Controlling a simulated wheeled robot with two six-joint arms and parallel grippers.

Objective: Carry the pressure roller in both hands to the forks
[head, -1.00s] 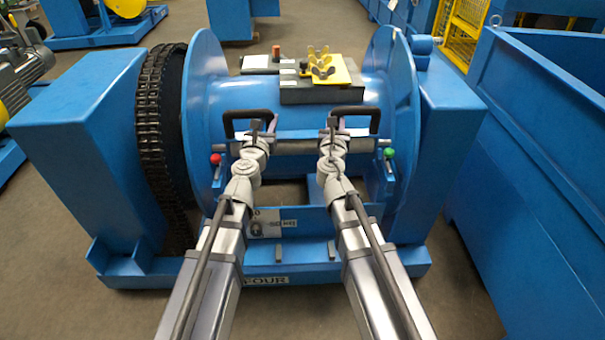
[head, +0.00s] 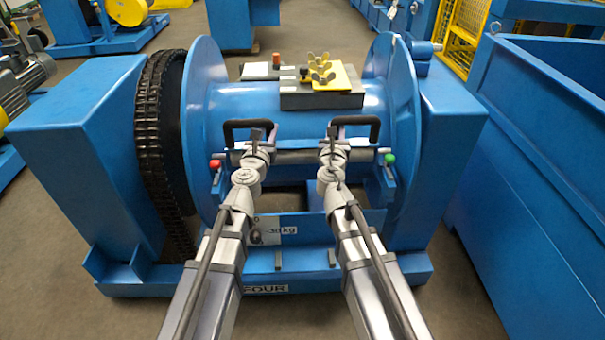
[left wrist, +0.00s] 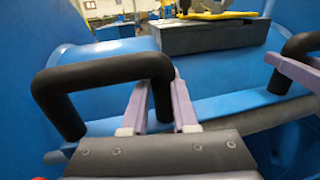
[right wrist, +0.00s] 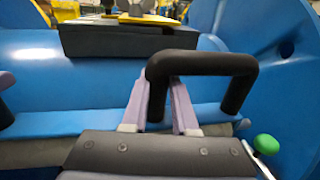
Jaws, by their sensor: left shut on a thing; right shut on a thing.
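The pressure roller (head: 290,157) is a dark grey bar lying level across the front of the blue drum, with a black handle near each end. My left gripper (head: 259,137) is shut on the left handle (head: 241,124); the left wrist view shows its fingers on either side of the handle's right leg (left wrist: 162,102). My right gripper (head: 333,134) is shut on the right handle (head: 361,121), around its left leg (right wrist: 157,100). The forks are blue brackets beside the red knob (head: 214,165) and the green knob (head: 390,158). The roller's ends are close to them; contact cannot be told.
The blue drum (head: 290,105) with two flanges stands right behind the roller. A grey block (head: 320,101) with yellow wing parts sits above it. A black chain (head: 150,150) runs at the left. A large blue bin (head: 545,170) stands at the right.

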